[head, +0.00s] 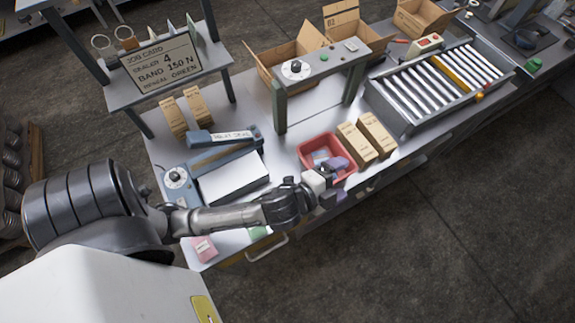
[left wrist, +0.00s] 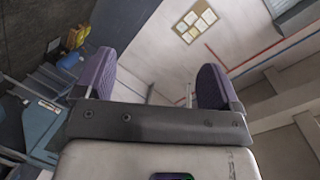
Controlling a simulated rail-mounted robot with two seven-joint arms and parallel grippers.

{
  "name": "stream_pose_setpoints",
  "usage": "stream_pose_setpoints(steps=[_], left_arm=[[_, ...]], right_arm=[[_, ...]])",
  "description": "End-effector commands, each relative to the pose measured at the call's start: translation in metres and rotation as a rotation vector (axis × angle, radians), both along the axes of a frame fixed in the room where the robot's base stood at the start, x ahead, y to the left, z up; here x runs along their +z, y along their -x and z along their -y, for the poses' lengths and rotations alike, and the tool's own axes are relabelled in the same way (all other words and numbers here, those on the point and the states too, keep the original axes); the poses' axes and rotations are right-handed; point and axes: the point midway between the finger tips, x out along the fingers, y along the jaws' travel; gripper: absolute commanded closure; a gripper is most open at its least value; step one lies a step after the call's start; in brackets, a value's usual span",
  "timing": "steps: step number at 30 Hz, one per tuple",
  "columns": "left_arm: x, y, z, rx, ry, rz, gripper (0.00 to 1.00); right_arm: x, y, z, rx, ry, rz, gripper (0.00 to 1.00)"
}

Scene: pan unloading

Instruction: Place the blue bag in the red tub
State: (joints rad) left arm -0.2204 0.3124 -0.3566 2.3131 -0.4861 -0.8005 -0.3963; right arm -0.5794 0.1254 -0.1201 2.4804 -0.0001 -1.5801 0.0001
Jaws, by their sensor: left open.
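The red tub (head: 304,153) sits on the bench right of the sealer, near the bench's front edge. A small bluish item (head: 321,156) shows inside it; it looks like the blue bag, though it is small and partly hidden. My left gripper (head: 335,179) is at the tub's front right side, its purple fingers spread, one over the tub and one in front of it. In the left wrist view the fingers (left wrist: 155,85) are wide apart with nothing between them. My right gripper is in neither view.
A pink bag (head: 203,248) and a green bag (head: 258,233) lie at the bench's front left. The sealer (head: 232,178) stands left of the tub. Brown cartons (head: 357,144) stand close right of it, before a roller conveyor (head: 414,97). A grey arch (head: 318,68) stands behind.

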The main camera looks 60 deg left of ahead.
Motion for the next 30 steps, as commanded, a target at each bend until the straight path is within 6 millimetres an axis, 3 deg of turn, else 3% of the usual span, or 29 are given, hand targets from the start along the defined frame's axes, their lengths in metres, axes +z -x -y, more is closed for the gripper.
stream_pose_setpoints(steps=[1,3,6,9,13,18,30], left_arm=[[-0.025,0.022,-0.011,0.089,0.126,-0.147,0.11],[-0.054,0.053,-0.021,0.206,0.279,-0.335,0.11],[-0.085,0.099,-0.028,0.354,0.450,-0.567,0.11],[-0.104,0.139,-0.030,0.470,0.565,-0.745,0.11],[-0.115,0.176,-0.029,0.571,0.650,-0.898,0.11],[-0.119,0.195,-0.028,0.625,0.690,-0.977,0.11],[-0.119,0.196,-0.028,0.627,0.691,-0.982,0.11]], right_arm=[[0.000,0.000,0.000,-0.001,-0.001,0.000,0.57],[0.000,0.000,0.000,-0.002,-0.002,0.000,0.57],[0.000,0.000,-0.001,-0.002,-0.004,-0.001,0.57],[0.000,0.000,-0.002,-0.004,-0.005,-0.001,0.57],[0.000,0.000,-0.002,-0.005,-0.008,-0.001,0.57],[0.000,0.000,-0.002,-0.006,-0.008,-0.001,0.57],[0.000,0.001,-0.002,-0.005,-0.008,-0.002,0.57]])
